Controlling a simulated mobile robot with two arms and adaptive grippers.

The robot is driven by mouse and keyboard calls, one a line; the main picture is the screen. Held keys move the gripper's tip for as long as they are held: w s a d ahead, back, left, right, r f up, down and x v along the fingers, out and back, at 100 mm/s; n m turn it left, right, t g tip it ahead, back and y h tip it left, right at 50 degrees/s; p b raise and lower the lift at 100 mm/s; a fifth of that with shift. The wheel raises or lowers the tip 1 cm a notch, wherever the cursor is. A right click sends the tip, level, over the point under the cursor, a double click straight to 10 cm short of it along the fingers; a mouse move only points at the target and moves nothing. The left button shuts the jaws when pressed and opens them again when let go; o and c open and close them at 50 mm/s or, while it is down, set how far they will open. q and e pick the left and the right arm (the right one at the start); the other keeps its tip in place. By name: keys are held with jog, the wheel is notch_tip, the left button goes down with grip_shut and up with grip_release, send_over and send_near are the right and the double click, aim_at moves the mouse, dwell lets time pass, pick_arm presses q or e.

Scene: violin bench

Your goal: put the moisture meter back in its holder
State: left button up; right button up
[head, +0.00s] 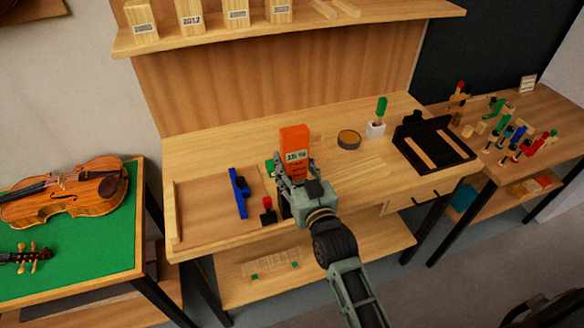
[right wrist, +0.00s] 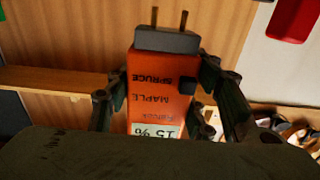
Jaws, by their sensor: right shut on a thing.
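The orange moisture meter (head: 295,141) is upright above the workbench, its display reading about 15 %. My right gripper (head: 295,172) is shut on its lower part. In the right wrist view the meter (right wrist: 160,90) appears with its text upside down, its grey end cap and two metal pins at the top. The fingers of my right gripper (right wrist: 165,95) lie along both its sides. I cannot clearly make out the meter's holder; the gripper and arm cover part of the bench front. My left gripper is not in view.
On the workbench (head: 205,205) are a blue tool (head: 239,192), a small black block with a red top (head: 268,212), a round tin (head: 349,139), a white cup (head: 376,129) with a green-handled tool and a black tray (head: 420,125). A violin (head: 70,195) lies left.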

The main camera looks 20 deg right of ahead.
aim_at(298, 184)
jog(key=shift+w+d, duration=0.15)
jog(key=shift+d, duration=0.3)
jog(key=shift+a, duration=0.1)
jog(key=shift+a+f, duration=0.1)
jog(key=shift+f, duration=0.05)
jog(key=shift+f+b, duration=0.35)
jog(key=shift+f, duration=0.35)
notch_tip(298, 184, down, 3)
jog(key=shift+r+b, duration=0.1)
jog(key=shift+b, duration=0.9)
jog(key=shift+f, duration=0.3)
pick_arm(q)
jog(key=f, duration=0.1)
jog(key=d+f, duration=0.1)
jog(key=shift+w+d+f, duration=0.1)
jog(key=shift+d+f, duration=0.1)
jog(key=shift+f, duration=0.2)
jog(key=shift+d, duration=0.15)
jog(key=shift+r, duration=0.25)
